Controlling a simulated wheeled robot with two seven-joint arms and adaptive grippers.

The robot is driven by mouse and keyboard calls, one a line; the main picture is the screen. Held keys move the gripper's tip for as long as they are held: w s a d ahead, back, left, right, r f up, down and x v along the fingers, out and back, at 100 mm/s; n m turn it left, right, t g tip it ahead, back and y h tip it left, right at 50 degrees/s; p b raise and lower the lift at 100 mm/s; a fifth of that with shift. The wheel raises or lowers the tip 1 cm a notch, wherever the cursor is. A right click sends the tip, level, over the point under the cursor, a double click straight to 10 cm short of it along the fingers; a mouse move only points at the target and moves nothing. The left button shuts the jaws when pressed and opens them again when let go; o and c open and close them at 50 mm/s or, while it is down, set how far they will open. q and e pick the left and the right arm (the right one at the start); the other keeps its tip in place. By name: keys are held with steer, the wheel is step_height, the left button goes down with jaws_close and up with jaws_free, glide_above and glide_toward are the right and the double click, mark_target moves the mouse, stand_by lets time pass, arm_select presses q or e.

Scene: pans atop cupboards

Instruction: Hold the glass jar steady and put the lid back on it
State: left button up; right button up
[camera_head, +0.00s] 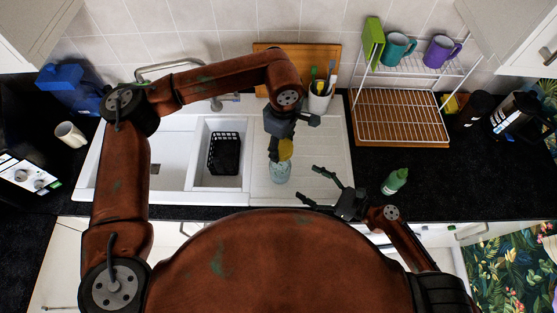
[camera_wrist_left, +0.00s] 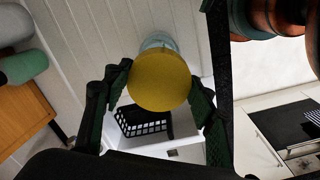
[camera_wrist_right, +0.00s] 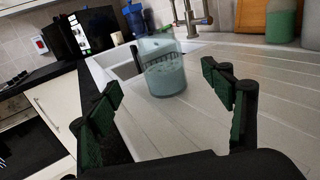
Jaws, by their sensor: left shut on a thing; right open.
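The glass jar (camera_head: 280,173), with pale blue-grey contents, stands on the white draining board near its front edge. It also shows in the right wrist view (camera_wrist_right: 164,73), ahead of the open fingers. My left gripper (camera_head: 279,147) is shut on the round yellow lid (camera_head: 286,149), close above the jar. In the left wrist view the lid (camera_wrist_left: 159,80) sits between the fingers and hides most of the jar (camera_wrist_left: 158,42).
A black basket (camera_head: 224,153) lies in the sink left of the jar. A utensil cup (camera_head: 319,97) stands behind, before a wooden board (camera_head: 297,62). A green bottle (camera_head: 395,181) stands on the dark counter to the right. A wire rack (camera_head: 402,118) is farther back right.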

arm_select(q)
steer(key=shift+w+d, duration=0.1)
steer(key=shift+w, duration=0.05)
arm_select(e)
steer(key=shift+w+d, duration=0.1)
steer(key=shift+w, duration=0.05)
arm_select(q)
steer(key=shift+a+r, duration=0.1)
steer(key=shift+a, duration=0.15)
arm_select(e)
steer(key=shift+a, duration=0.25)
glide_above(279, 166)
steer(key=s, duration=0.3)
steer(key=shift+c, duration=0.5)
steer(key=c, duration=1.7)
arm_select(q)
steer(key=shift+d+f, duration=0.1)
steer(key=shift+f, duration=2.45)
steer(key=shift+f, duration=0.9)
steer(key=shift+f, duration=0.5)
